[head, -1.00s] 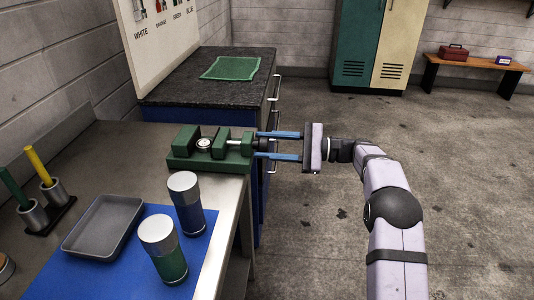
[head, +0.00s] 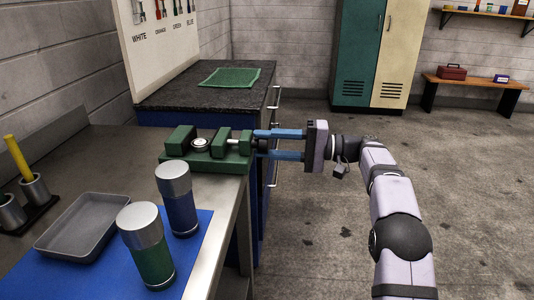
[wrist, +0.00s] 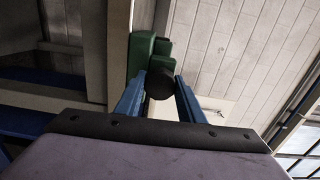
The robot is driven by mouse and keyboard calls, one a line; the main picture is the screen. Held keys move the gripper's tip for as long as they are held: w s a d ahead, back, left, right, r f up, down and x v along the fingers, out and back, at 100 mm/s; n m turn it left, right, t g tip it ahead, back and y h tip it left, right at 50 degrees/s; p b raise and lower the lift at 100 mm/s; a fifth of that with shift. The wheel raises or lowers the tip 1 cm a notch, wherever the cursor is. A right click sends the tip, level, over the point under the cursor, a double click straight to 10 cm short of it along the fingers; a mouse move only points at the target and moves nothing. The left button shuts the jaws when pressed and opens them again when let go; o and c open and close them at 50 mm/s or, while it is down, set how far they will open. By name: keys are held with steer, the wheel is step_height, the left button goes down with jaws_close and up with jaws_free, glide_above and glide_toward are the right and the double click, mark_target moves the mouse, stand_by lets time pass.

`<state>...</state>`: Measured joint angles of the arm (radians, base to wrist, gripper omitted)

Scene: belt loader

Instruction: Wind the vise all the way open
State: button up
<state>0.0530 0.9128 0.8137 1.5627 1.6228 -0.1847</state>
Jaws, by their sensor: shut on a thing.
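The green vise (head: 205,164) sits at the right edge of the steel bench. A round silver-rimmed part (head: 200,143) lies between its fixed jaw (head: 180,140) and its sliding jaw (head: 220,144). A pale screw (head: 234,142) runs from the sliding jaw to the end block (head: 246,142). The dark round knob (wrist: 160,85) is on the vise's outer right side. My gripper (head: 260,144) reaches in from the right with its blue fingers on either side of the knob, shut on it. The wrist view also shows the green vise body (wrist: 142,58) behind the knob.
A blue canister (head: 178,205) and a green canister (head: 147,258) stand on a blue mat by a grey tray (head: 48,248). Floor to the right is clear.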

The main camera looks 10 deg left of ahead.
steer(key=n+b, duration=0.2)
steer(key=n, duration=0.2)
steer(key=shift+n+b, duration=0.4)
stand_by(0.4)
steer(key=o, duration=1)
steer(key=shift+o, duration=0.2)
steer(key=d+p, duration=0.1)
steer(key=d, duration=0.6)
steer(key=shift+d, duration=0.15)
